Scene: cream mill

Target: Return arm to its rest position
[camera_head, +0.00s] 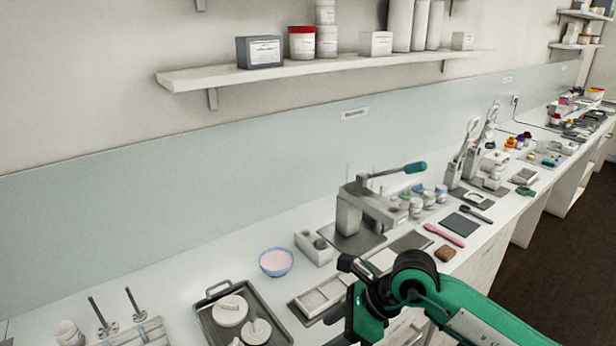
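My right arm (440,300), green with black joints, comes in from the lower right over the front of the bench. Its end, with the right gripper (349,290), is near the bench's front edge, just right of a grey tray with pale blocks (291,303). The fingers are small and dark, and I cannot make out whether they are open or shut. I see nothing clearly held. My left arm and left gripper are not in view.
The bench holds a lever press (352,214), a pink-filled blue bowl (276,262), a dark tray (206,322) with white pieces, small jars (416,208), a pink tool (444,235) and a brown block (445,253). A wall shelf (330,68) hangs above. The dark floor (560,255) is clear at right.

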